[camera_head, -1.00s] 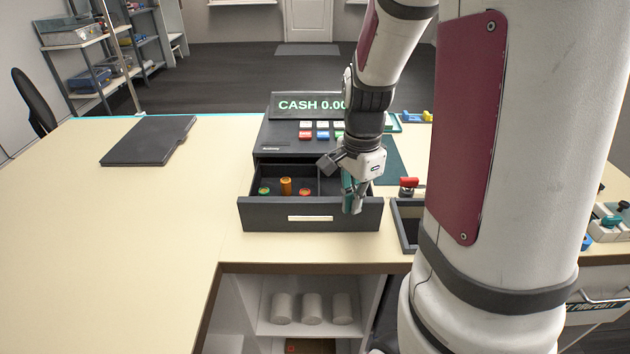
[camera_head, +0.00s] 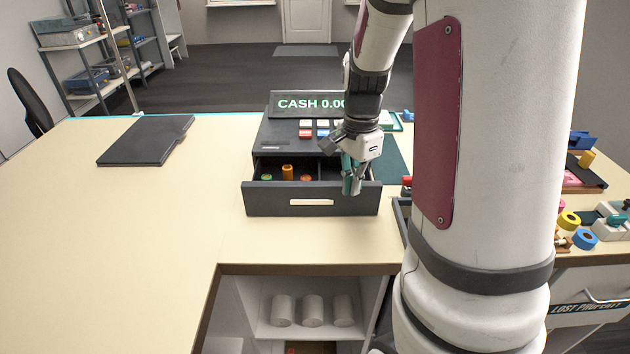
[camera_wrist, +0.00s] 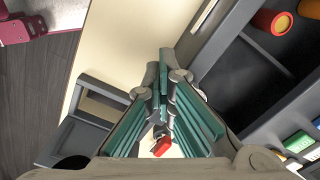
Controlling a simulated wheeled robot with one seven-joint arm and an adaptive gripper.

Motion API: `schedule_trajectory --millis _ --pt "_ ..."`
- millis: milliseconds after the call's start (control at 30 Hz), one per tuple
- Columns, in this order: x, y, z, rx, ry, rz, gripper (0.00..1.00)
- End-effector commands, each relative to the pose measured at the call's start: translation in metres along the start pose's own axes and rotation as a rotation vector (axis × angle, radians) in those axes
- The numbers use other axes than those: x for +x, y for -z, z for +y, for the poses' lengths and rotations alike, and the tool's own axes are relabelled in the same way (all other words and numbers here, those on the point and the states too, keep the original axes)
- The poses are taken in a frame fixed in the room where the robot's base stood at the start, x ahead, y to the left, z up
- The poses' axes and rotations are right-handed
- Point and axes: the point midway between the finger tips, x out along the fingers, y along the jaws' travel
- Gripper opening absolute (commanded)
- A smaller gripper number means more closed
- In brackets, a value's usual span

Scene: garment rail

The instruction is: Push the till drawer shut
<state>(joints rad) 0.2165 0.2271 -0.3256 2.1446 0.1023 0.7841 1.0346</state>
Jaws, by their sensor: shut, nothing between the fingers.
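The till (camera_head: 282,133) stands on the counter, its display reading CASH 0.00 with the end covered by my arm. Its dark drawer (camera_head: 262,202) is partly open toward the camera, with a pale handle plate on its front and small round coloured pieces inside. My gripper (camera_head: 350,190) is shut and empty, pointing down at the right part of the drawer front. In the wrist view, the teal fingers (camera_wrist: 163,112) are together, with the drawer (camera_wrist: 245,75) to their right. Whether the fingertips touch the drawer front is unclear.
A dark flat panel (camera_head: 146,140) lies on the counter at the left. A grey open tray (camera_wrist: 82,120) is beside the gripper in the wrist view. Coloured rolls (camera_head: 570,221) lie at the right.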

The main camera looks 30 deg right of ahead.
Motion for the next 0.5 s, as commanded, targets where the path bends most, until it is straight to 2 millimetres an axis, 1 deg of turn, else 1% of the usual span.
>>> schedule_trajectory --millis 33,500 --pt "0.000 0.003 -0.004 0.001 0.002 0.001 0.00" --pt "0.000 0.017 -0.030 0.001 0.002 0.002 0.00"
